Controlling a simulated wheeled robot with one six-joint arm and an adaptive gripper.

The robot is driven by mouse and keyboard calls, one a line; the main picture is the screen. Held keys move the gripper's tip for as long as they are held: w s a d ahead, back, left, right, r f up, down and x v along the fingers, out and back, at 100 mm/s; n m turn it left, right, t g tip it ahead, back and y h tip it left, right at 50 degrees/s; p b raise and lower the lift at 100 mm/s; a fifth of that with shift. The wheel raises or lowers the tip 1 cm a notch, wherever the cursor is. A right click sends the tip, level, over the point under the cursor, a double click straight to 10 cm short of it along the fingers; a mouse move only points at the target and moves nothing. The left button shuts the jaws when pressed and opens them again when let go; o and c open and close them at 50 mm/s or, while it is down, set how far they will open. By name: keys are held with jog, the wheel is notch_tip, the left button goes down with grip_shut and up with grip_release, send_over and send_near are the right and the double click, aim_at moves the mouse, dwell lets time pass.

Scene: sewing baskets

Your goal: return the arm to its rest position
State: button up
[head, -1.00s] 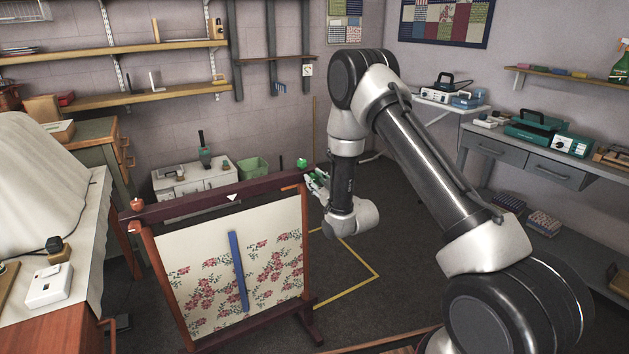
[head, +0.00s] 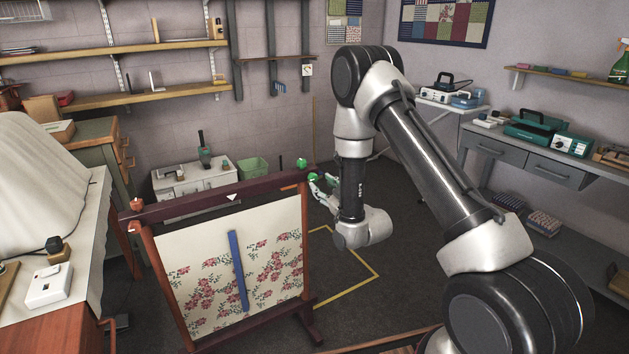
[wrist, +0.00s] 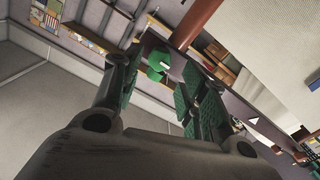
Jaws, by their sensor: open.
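My arm (head: 425,150) arches over from the right side of the head view, with its wrist hanging low at the centre. My gripper (head: 316,182) points left toward the right end of the frame's dark top rail (head: 215,197). In the wrist view the gripper (wrist: 152,85) has its two green-padded fingers spread apart. A green knob (wrist: 160,60) shows beyond the fingers and also sits on the rail end in the head view (head: 301,163). The gripper is open and holds nothing that I can see.
The upright frame holds floral cloth (head: 190,290) with a blue strip (head: 238,270). A yellow floor outline (head: 350,290) lies on open dark floor right of it. A white cabinet (head: 195,178) and green bin (head: 253,168) stand behind. A workbench (head: 530,160) lines the right wall.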

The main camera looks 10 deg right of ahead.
jog(key=shift+s+d, duration=0.1)
jog(key=shift+s, duration=0.25)
jog(key=s+d+f+m+g+h, duration=0.1)
jog(key=s+f+g+h, duration=0.1)
jog(key=s+f+g, duration=0.45)
jog(key=s+d+f+m+g+h, duration=0.1)
jog(key=d+f+g, duration=0.15)
jog(key=f, duration=0.65)
jog(key=s+d+r+m+g+h, duration=0.1)
jog(key=s+d+r, duration=0.2)
jog(key=s+r, duration=0.8)
jog(key=s+d+r+m+g, duration=0.1)
jog(key=s+d+r, duration=0.3)
jog(key=s+r, duration=0.7)
jog(key=s+d+r+m+g+h, duration=0.1)
jog(key=s+d+r+m, duration=0.2)
jog(key=s+r, duration=0.8)
notch_tip(320, 180, up, 7)
jog(key=shift+s+d+f+g+h, duration=0.2)
jog(key=shift+s+d+g+h, duration=0.1)
jog(key=shift+s+g, duration=0.1)
